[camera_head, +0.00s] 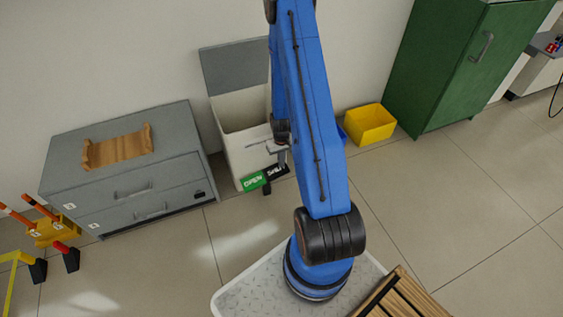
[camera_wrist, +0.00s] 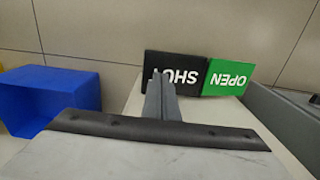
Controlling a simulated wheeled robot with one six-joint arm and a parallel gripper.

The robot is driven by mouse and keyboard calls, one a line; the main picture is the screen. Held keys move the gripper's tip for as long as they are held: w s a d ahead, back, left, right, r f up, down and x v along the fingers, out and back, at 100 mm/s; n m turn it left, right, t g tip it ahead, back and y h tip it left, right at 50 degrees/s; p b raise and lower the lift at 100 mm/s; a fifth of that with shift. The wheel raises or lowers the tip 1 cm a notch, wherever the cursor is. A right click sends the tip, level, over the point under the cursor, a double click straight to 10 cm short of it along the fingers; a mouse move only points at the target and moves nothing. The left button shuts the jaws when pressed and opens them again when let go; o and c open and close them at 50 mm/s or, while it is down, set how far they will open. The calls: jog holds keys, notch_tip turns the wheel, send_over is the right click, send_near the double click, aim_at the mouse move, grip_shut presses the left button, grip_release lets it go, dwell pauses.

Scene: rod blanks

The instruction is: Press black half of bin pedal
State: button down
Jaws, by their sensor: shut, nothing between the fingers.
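The pale bin (camera_head: 230,147) stands against the wall with its grey lid (camera_head: 234,66) raised. Its pedal at the floor has a green half (camera_head: 253,181) marked OPEN on the left and a black half (camera_head: 279,171) marked SHUT on the right. The wrist view shows the black half (camera_wrist: 188,78) and green half (camera_wrist: 229,77) upside down. My gripper (camera_head: 283,163) is shut and empty at the bin's front, over the black half. In the wrist view its fingers (camera_wrist: 157,84) overlap the black half's lower left part. I cannot tell whether they touch it.
A grey drawer cabinet (camera_head: 131,190) with a wooden rack (camera_head: 117,149) on top stands left of the bin. A blue box (camera_wrist: 50,100) and a yellow box (camera_head: 370,124) are on the right, before a green cabinet (camera_head: 440,65). The floor in front is clear.

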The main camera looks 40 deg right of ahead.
jog(key=shift+f, duration=1.8)
jog(key=shift+r, duration=0.15)
notch_tip(320, 180, up, 9)
dwell(0.6)
dwell(0.5)
